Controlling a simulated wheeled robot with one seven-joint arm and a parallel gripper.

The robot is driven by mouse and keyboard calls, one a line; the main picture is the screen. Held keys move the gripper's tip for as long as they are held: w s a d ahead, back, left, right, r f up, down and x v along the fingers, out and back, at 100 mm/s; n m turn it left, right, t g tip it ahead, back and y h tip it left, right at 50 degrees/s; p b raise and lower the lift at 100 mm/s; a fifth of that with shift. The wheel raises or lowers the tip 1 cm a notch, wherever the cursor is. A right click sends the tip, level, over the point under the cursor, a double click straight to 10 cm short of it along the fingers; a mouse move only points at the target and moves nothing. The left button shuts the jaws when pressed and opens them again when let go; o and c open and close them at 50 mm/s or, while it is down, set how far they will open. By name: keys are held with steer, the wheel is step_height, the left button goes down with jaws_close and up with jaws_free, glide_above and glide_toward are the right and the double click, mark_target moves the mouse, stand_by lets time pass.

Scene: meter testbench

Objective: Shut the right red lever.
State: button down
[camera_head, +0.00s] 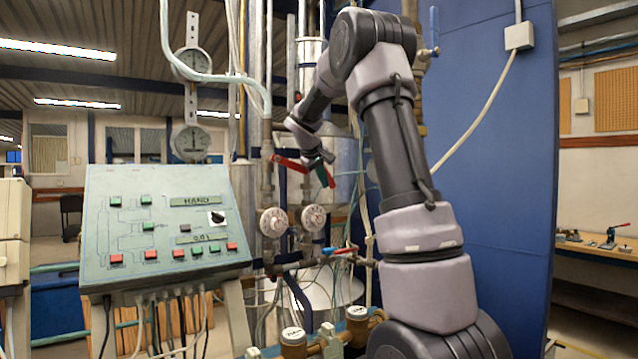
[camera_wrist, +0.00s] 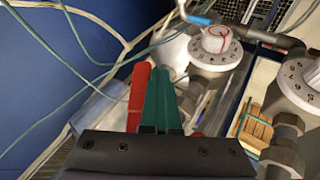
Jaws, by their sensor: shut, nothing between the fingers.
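A red lever (camera_head: 289,164) sticks out from an upright pipe, just left of my gripper (camera_head: 326,177) in the head view. My gripper's teal fingers are shut together and empty. In the wrist view my gripper (camera_wrist: 160,92) points away from the camera, with a red lever (camera_wrist: 140,92) close along the left side of its fingers. I cannot tell whether they touch. A small red part shows right of the fingers. My wrist hides much of the pipework behind, so I cannot tell which red lever is the right one.
Two white round meters (camera_head: 272,222) (camera_head: 313,217) sit below my gripper. A lower pipe has a red and blue handle (camera_head: 340,251). A control panel (camera_head: 165,228) stands at the left, and a blue wall (camera_head: 495,160) at the right. Loose cables hang near the pipes.

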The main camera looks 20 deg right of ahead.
steer(key=shift+w+d+r+h, duration=0.1)
steer(key=shift+d+r+h, duration=0.25)
steer(key=shift+d+h, duration=0.4)
steer(key=shift+d, duration=0.1)
steer(key=shift+r, duration=0.1)
stand_by(1.1)
